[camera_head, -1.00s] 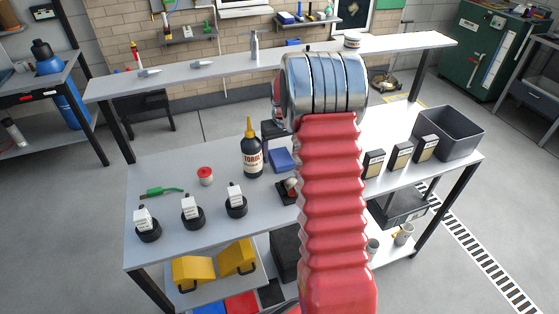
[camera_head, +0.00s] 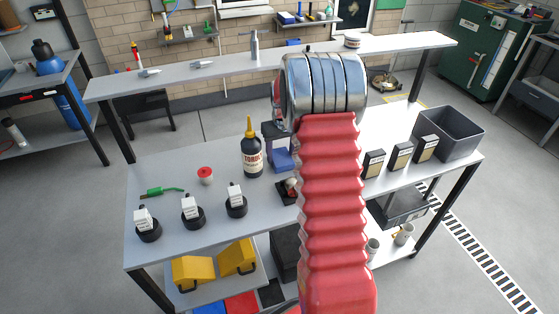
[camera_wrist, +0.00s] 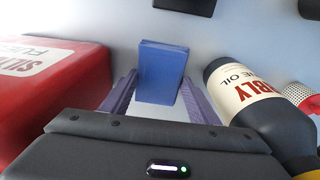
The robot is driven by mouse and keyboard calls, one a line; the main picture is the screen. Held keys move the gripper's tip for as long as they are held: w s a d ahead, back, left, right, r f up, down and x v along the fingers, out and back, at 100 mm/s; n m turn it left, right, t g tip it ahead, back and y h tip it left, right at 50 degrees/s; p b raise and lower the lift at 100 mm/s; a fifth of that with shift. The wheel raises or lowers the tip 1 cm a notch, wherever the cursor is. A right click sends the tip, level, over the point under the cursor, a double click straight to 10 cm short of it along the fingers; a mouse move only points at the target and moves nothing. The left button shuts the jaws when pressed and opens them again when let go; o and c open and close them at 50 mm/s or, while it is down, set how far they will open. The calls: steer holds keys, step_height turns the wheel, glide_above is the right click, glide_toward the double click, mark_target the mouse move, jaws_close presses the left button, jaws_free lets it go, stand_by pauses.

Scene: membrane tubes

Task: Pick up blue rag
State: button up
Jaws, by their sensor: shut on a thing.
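The blue rag (camera_wrist: 162,72) is a folded blue block in the wrist view, between the two fingers of my gripper (camera_wrist: 162,92). The jaws are shut on it. In the head view the blue rag (camera_head: 282,160) shows just right of the dark oil bottle, partly hidden by my red arm. My gripper's fingertips are hidden behind my arm in the head view.
The dark oil bottle (camera_head: 252,155) stands close by; it is right of my gripper in the wrist view (camera_wrist: 255,105). A red can (camera_wrist: 50,90) is close on the left. White-labelled black items (camera_head: 191,212) and a grey bin (camera_head: 448,135) are on the table.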

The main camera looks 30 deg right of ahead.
mark_target(281, 157)
steer(key=c, duration=0.4)
steer(key=shift+r, duration=0.1)
steer(key=shift+c, duration=0.2)
step_height(281, 157, up, 10)
stand_by(0.4)
